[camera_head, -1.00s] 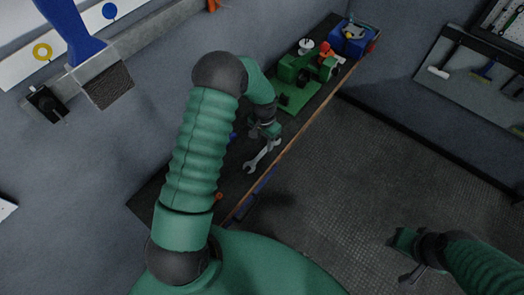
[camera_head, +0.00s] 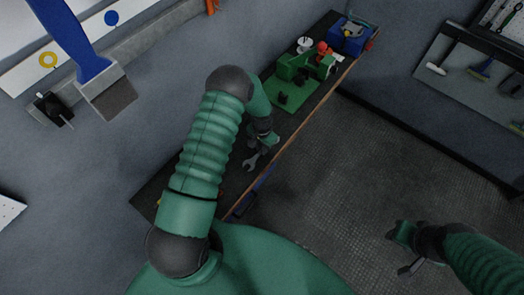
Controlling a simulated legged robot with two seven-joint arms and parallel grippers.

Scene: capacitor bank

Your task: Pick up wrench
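The grey metal wrench (camera_head: 251,161) lies along the dark workbench top (camera_head: 236,181), near its front edge. Its open jaw end shows at the lower left, and its other end is covered by my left gripper (camera_head: 266,146). My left gripper is at the upper right end of the wrench, pointing down, touching it or very close. Its fingers are too small and too hidden to tell if they are closed on it. My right gripper (camera_head: 398,250) hangs over the floor at the lower right, far from the wrench, with nothing visible in it.
A green board (camera_head: 291,96) with a green toy-like assembly (camera_head: 291,68) lies farther along the bench. A blue bin (camera_head: 350,38) stands at the far end. The floor (camera_head: 350,150) to the right is clear.

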